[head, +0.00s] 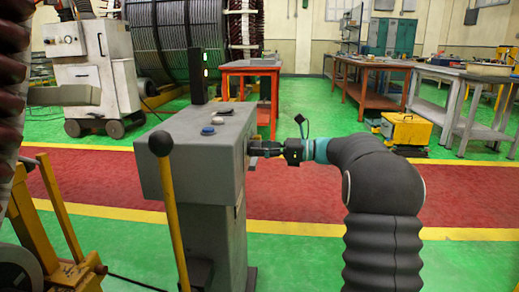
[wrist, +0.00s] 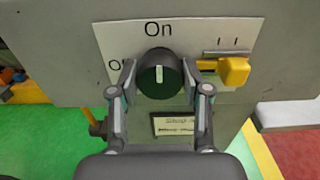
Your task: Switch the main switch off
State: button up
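The main switch is a round black knob (wrist: 158,82) on a white plate in the wrist view. Its white pointer line stands upright, towards the word "On" above it. A label at its left is partly hidden and begins with "O". My gripper (wrist: 160,66) has one finger on each side of the knob, with narrow gaps showing, so it looks open around it. In the head view my gripper (head: 264,150) reaches from the right to the side face of the grey console (head: 192,165). The knob is hidden there.
A yellow lever or switch (wrist: 234,71) sits close to the right of the knob. Buttons (head: 208,131) are on the console top. A yellow lever with a black ball (head: 161,143) stands in front. A red-framed table (head: 250,66) is behind; the red walkway (head: 300,195) is clear.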

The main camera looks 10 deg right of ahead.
jog(key=shift+c, duration=0.5)
jog(key=shift+n, duration=0.3)
jog(key=n, duration=0.3)
jog(key=shift+n+b, duration=0.35)
jog(key=shift+n, duration=0.05)
jog(key=n+b, duration=0.2)
jog(key=n, duration=0.2)
jog(key=shift+f+n, duration=0.1)
jog(key=shift+n, duration=0.2)
jog(key=n+b, duration=0.2)
jog(key=n, duration=0.2)
jog(key=shift+b, duration=0.35)
jog(key=n+b, duration=0.1)
jog(key=n, duration=0.3)
jog(key=shift+n, duration=0.6)
jog(key=o, duration=1.2)
jog(key=shift+c, duration=0.2)
